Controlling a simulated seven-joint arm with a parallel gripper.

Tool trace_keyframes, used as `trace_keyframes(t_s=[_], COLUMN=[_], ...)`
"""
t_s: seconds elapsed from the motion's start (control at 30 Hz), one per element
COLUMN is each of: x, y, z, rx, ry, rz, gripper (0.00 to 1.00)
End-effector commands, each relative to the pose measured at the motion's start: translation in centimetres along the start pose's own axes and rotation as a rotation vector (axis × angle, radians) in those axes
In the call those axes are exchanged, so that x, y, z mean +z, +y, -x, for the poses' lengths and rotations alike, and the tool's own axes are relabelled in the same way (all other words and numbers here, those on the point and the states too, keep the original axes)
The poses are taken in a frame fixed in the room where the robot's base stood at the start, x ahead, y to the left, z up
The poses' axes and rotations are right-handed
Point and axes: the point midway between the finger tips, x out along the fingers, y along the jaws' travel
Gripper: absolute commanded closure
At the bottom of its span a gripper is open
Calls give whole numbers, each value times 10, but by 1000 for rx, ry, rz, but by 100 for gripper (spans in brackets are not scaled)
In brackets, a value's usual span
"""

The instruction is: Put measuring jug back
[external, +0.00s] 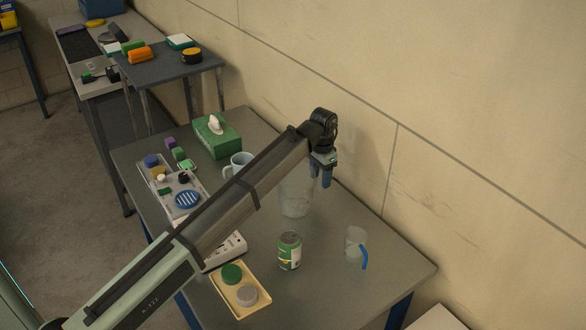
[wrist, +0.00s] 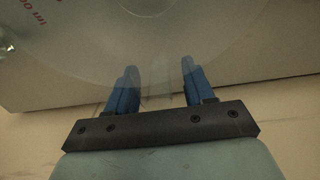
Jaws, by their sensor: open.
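A large clear jug (external: 296,197) stands upright on the table, partly hidden behind my arm. In the wrist view the clear jug (wrist: 205,40) fills the upper part, with red lettering that seems to be on it at the upper left. My gripper (external: 322,184) is above the table at the jug's upper right side. In the wrist view my gripper's two blue fingers (wrist: 155,85) are apart, with a see-through part of the jug showing between them. Whether they touch it I cannot tell. A smaller clear vessel with a blue handle (external: 355,245) stands farther right.
A green can (external: 289,251) and a yellow tray (external: 262,301) with two round lids are in front. A white mug (external: 238,164), a green tissue box (external: 217,137) and a grey tray of small items (external: 173,181) are left. The wall is close behind.

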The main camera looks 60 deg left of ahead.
Motion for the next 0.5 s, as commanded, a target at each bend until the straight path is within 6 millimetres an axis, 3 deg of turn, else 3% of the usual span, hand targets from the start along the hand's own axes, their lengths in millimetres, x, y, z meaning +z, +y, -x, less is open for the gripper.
trace_keyframes(t_s=[0.5], x=[-2], y=[0], z=[86], rx=[0], ry=[2], rz=[0], gripper=[47])
